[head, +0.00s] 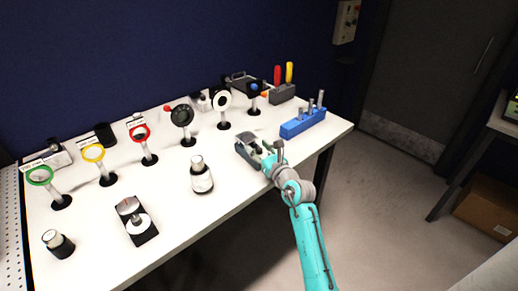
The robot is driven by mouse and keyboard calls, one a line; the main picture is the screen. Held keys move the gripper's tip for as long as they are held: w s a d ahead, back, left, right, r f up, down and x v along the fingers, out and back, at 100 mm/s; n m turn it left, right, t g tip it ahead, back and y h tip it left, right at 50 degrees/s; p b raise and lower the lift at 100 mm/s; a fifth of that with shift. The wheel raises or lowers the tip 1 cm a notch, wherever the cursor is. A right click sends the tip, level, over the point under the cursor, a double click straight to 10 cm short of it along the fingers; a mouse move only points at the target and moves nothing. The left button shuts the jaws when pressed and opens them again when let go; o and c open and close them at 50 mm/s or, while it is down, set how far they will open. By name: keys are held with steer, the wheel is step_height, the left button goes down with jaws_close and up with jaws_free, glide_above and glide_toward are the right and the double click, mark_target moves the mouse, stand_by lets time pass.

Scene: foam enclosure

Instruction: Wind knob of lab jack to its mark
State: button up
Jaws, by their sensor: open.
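My gripper (257,153) is at the end of the teal arm, over the right part of the white bench. It is open, and its jaws point left toward the bench top. A dark shape beside the jaws blends with them, so I cannot tell what lies between or under them. A low black device (138,222) with a pale round knob and a small red mark stands at the front left of the bench, well apart from my gripper. Another black device (238,82) stands at the back. I cannot tell for sure which is the lab jack.
Several post-mounted rings and discs, including a red ring (140,132), stand along the bench (175,210). A white bottle (201,175) stands left of my gripper. A blue rack (303,122) with metal pegs is to its right. Open floor lies right of the bench.

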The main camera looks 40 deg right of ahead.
jaws_close()
steer(key=shift+d+n+y, duration=0.1)
steer(key=shift+n+y, duration=0.4)
steer(key=shift+y, duration=0.3)
steer(key=n+y, duration=0.3)
steer(key=y, duration=0.2)
steer(key=n+g+y, duration=0.1)
steer(key=n+y, duration=0.1)
steer(key=n+g+y, duration=0.1)
steer(key=y, duration=0.2)
steer(key=shift+r+n, duration=0.1)
steer(key=shift+n, duration=0.3)
steer(key=n+g+y, duration=0.4)
steer(key=y, duration=0.1)
steer(key=shift+y, duration=0.3)
steer(key=shift+n+g+y, duration=1.3)
steer(key=shift+n+g, duration=0.5)
steer(key=shift+g, duration=0.9)
